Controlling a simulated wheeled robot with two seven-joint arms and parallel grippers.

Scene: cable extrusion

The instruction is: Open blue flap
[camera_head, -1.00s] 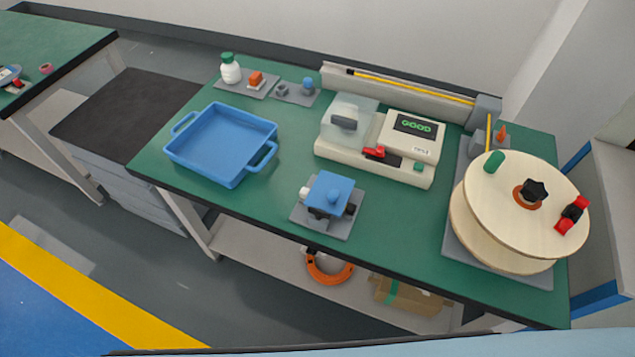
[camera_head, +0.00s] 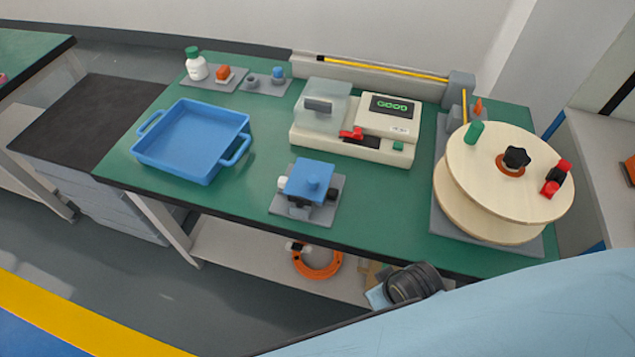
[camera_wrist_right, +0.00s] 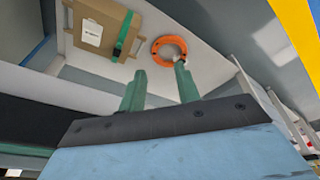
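The blue flap (camera_head: 309,178) is a flat square lid with a small knob on top. It lies level, shut, over a small dark fixture on a grey base plate (camera_head: 290,205) near the table's front edge. My right gripper (camera_wrist_right: 159,74) shows in the right wrist view with its two green fingers apart and nothing between them. In the head view my right arm comes in at the lower right, below the table's front edge and away from the flap. My left gripper is not in view.
A blue tray (camera_head: 190,145) stands left of the flap. A white tester with a "GOOD" display (camera_head: 392,106) is behind it, and a wooden reel (camera_head: 500,150) to the right. An orange ring (camera_head: 318,264) and a cardboard box (camera_wrist_right: 98,26) lie on the lower shelf.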

